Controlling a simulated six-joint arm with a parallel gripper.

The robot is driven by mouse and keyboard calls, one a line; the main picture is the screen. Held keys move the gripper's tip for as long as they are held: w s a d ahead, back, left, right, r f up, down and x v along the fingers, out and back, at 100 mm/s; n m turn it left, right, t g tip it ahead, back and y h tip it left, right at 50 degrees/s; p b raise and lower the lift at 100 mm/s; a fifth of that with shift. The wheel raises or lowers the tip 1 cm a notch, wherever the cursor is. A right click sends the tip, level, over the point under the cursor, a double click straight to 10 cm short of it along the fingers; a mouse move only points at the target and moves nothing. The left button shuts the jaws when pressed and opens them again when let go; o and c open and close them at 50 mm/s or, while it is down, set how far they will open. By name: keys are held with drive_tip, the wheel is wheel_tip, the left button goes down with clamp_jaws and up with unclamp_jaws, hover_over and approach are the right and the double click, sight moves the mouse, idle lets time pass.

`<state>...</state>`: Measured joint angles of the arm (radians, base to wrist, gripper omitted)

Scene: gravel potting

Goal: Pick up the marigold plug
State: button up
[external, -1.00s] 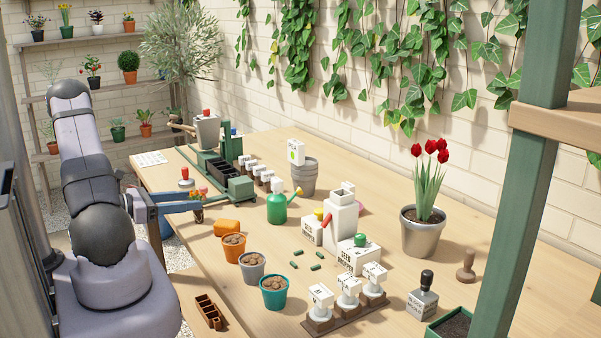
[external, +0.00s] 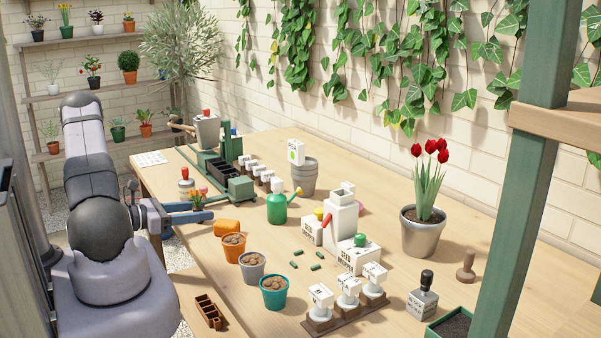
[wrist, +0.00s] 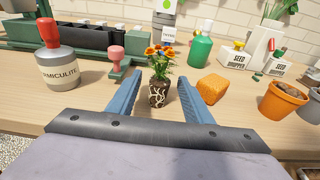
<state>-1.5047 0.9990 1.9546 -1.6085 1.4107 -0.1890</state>
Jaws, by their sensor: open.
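The marigold plug (wrist: 159,92) has orange flowers, green leaves and a dark root ball laced with pale roots. It stands upright on the bench in the wrist view, between and just beyond my blue fingers. In the external view its flowers (external: 196,197) show just above my gripper (external: 208,211), with the root ball hidden behind the fingers. In the wrist view my gripper (wrist: 160,108) is open and low over the bench, one finger on each side of the plug's line. No contact with the plug is visible.
A vermiculite jar (wrist: 60,66) and a pink stamp (wrist: 117,63) stand left of the plug. An orange block (wrist: 212,89) lies close to the right finger. An orange pot (wrist: 282,104) of pebbles is farther right. A green bottle (wrist: 200,50) stands behind.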

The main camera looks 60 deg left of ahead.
drive_tip(key=shift+w+f+p, duration=0.2)
drive_tip(key=shift+w+p, duration=0.1)
drive_tip(key=shift+w, duration=0.8)
drive_tip(key=shift+w+f+p, duration=0.2)
drive_tip(key=shift+w+p, duration=0.05)
drive_tip(key=shift+w, duration=0.8)
drive_tip(key=c, duration=1.1)
drive_tip(key=shift+r, duration=0.2)
drive_tip(key=shift+r+b, duration=0.5)
drive_tip(key=shift+r, duration=4.35)
